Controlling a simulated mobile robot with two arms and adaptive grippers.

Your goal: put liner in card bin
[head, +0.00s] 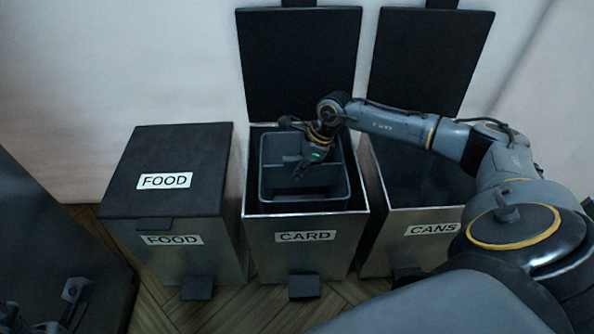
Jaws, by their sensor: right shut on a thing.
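The liner (305,199), a dark grey open tub, sits inside the open card bin (327,251), a steel bin labelled CARD. Its rim appears to lie about level with or slightly below the bin's mouth. My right gripper (305,170) reaches in from the right over the bin's back and is shut on the liner. The exact contact is hard to see because the fingers are dark against the tub. My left gripper (45,300) shows only partly at the bottom left, its fingers apart and empty, far from the liner.
The food bin (213,254) on the left has its black lid closed. The cans bin (405,225) on the right is open, partly behind my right arm. Raised lids stand behind both open bins, against the pale wall. Pedals stick out at the front over the wooden floor.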

